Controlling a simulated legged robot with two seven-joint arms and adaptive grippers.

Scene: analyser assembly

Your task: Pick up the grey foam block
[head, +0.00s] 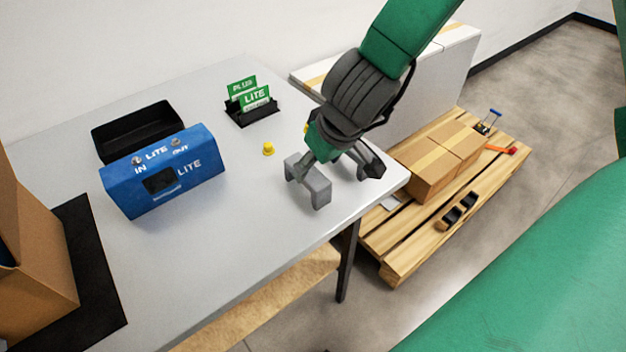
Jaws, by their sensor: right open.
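The grey foam block (318,192) is a pale grey, notched, U-like piece on the table near its right front edge. My right gripper (342,164) comes down from above, just behind and to the right of the block. Its jaws are open. One dark finger stands out to the right, clear of the block. The other finger is at the block's upper part and overlaps it in the picture; whether it touches I cannot tell. The gripper hides part of the block's back. My left gripper is not in view.
On the table are a yellow peg (268,149), a black holder (252,112) with green cards, a blue LITE housing (165,170), a black tray (140,128) and a cardboard box (35,270). A pallet (398,262) with cartons stands right of the table. The table's front middle is clear.

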